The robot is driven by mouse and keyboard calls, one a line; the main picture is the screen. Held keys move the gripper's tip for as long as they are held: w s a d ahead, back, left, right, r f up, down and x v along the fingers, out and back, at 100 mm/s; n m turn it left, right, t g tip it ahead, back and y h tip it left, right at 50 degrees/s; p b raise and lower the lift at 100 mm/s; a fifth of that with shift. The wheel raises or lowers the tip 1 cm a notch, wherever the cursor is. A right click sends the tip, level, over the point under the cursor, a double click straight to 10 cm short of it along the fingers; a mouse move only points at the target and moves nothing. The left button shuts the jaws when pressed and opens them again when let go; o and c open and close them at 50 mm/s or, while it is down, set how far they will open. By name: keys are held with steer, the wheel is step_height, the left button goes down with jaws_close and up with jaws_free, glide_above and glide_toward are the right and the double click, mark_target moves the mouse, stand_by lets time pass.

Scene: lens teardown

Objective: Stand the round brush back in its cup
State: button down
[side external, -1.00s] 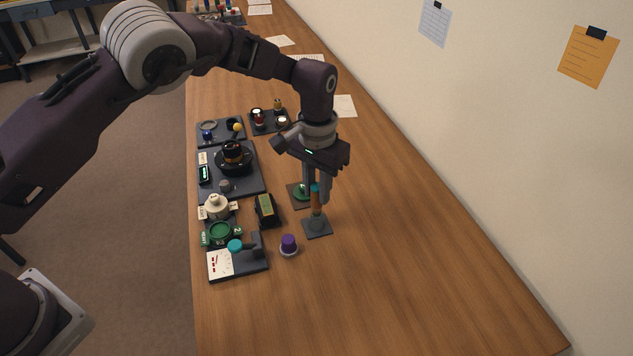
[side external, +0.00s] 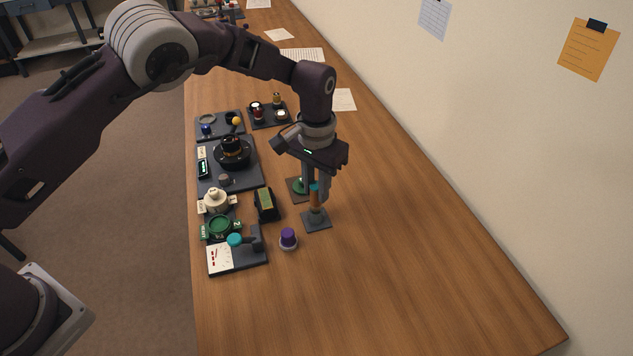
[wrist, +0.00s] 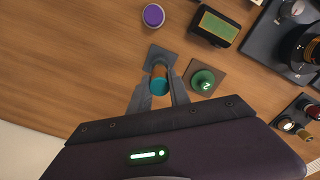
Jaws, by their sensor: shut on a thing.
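The round brush (side external: 315,198) has an orange handle and a teal end, which also shows in the wrist view (wrist: 159,86). It is upright between the fingers of my gripper (side external: 316,188), which is shut on it near the teal end. Its lower end is in or right at the mouth of the grey cup (side external: 316,216), which stands on a dark square base; the bristles are hidden. In the wrist view, my gripper (wrist: 160,82) has one finger on each side of the brush, and the cup's base (wrist: 156,53) shows beyond it.
A purple-topped round piece (side external: 288,237) and a dark box with a yellow-green face (side external: 265,203) stand to the left. Trays of lens parts lie farther left. The table on the right is clear.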

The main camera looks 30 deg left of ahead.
steer(key=shift+f, duration=0.9)
steer(key=shift+f, duration=0.45)
stand_by(0.4)
steer(key=c, duration=1.1)
jaws_free()
steer(key=shift+c, duration=0.2)
steer(key=shift+o, duration=0.4)
steer(key=o, duration=0.4)
steer(key=shift+r, duration=0.1)
steer(key=shift+r, duration=3.45)
